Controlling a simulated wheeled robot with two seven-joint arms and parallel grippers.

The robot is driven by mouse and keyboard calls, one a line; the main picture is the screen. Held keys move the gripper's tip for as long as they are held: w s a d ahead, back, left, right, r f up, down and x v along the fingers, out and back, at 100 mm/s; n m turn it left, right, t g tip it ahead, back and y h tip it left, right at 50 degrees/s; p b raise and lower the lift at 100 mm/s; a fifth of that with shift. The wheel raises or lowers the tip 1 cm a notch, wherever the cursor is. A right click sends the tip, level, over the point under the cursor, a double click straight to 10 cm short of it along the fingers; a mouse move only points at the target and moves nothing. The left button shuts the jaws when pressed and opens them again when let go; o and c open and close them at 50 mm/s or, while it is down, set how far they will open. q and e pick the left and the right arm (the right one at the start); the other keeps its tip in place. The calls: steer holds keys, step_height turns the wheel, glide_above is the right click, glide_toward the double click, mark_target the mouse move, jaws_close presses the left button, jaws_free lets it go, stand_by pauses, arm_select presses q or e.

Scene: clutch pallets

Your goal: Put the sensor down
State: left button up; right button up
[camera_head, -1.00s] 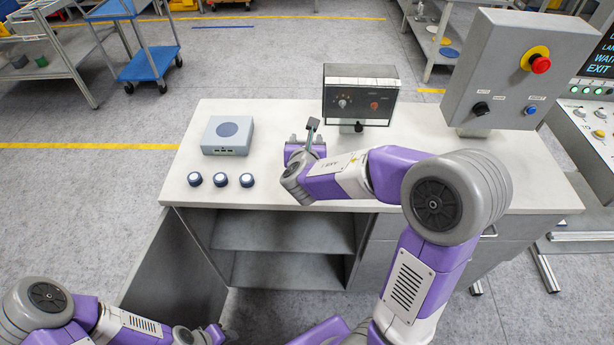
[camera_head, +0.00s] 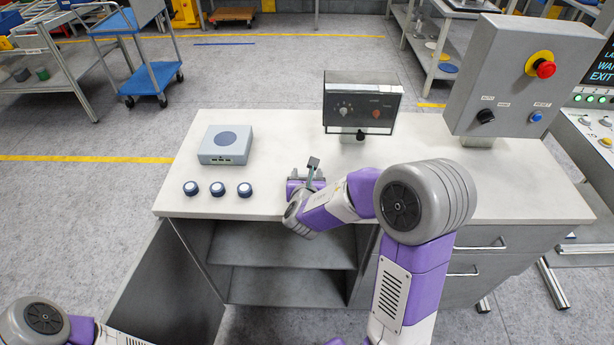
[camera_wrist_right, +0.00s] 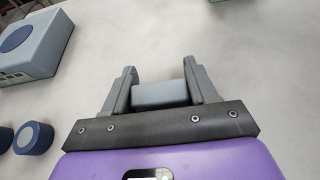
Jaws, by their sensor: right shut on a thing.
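My right gripper (camera_head: 306,175) is over the front part of the white worktop, right of the round pucks. It is shut on a small grey part, taken to be the sensor (camera_head: 313,163), whose dark upper end sticks up past the fingers. In the right wrist view the gripper (camera_wrist_right: 160,88) has a blue-grey block of the sensor (camera_wrist_right: 160,95) between its two fingers. Whether the sensor touches the worktop is not clear. Its lower side is hidden. My left arm shows at the lower left of the head view, but its gripper is out of the picture.
On the worktop (camera_head: 430,200) stand a grey-blue box (camera_head: 225,146), also in the wrist view (camera_wrist_right: 35,45), and several dark-blue pucks (camera_head: 217,189). A clear-covered control box (camera_head: 362,103) and a large panel (camera_head: 520,80) stand behind. The worktop between the box and control box is bare.

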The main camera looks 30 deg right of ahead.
steer(key=shift+f, duration=0.2)
steer(key=o, duration=1)
steer(key=shift+r, duration=0.1)
steer(key=shift+o, duration=0.3)
steer(key=shift+r, duration=0.25)
steer(key=p+v, duration=0.2)
steer(key=v, duration=0.7)
steer(key=shift+s+a+r, duration=0.15)
steer(key=shift+a, duration=0.05)
steer(key=b, duration=0.2)
steer(key=s+b, duration=0.1)
steer(key=b, duration=0.1)
steer(key=shift+a, duration=0.25)
steer(key=shift+s+a+r+b, duration=0.3)
steer(key=shift+s+b, duration=0.2)
steer(key=shift+b, duration=0.2)
